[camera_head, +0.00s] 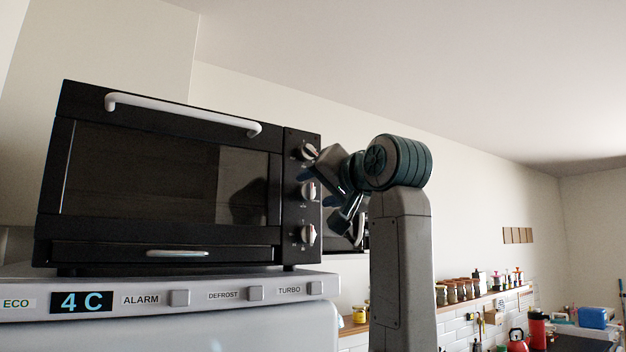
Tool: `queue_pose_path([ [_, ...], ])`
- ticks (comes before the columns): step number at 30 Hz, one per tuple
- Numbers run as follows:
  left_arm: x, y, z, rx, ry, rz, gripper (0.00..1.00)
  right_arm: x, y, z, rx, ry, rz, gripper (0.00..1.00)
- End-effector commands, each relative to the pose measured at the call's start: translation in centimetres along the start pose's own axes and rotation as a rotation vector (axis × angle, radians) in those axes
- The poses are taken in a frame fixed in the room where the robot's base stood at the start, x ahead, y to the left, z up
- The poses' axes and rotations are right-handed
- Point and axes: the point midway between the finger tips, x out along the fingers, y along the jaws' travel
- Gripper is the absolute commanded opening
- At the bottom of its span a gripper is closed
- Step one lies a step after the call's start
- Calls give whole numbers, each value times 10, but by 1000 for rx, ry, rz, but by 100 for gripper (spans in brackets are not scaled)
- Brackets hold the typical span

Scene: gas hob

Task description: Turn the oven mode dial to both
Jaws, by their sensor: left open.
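A black toaster oven (150,170) has a control panel (295,212) on its right side with three dials in a column. The top dial (307,151), the middle dial (308,190) and the bottom dial (307,235) have pale handles. The markings are too small to read, so I cannot tell which one is the mode dial. My left gripper (327,190) is open just right of the panel, close to the top and middle dials. It holds nothing that I can see. Whether a finger touches a dial is unclear. My right gripper is out of view.
The oven stands on a fridge top (200,290) with a display and buttons along its front edge. The oven door is shut, with a white handle (185,113). A shelf with jars (460,290) and a counter with a red kettle (517,342) lie at the lower right.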

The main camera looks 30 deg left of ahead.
Motion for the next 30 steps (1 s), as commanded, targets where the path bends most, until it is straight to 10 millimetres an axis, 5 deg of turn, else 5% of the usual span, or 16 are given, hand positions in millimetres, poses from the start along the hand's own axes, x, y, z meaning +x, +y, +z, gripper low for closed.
queue_pose_path([
  [6,24,-1,-1,0,-1,-2,52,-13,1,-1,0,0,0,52],
  [16,27,1,0,0,0,-1,52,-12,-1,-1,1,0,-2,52],
  [23,27,0,0,1,0,-1,9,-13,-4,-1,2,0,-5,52],
  [30,27,0,0,14,-1,0,8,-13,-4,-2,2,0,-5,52],
])
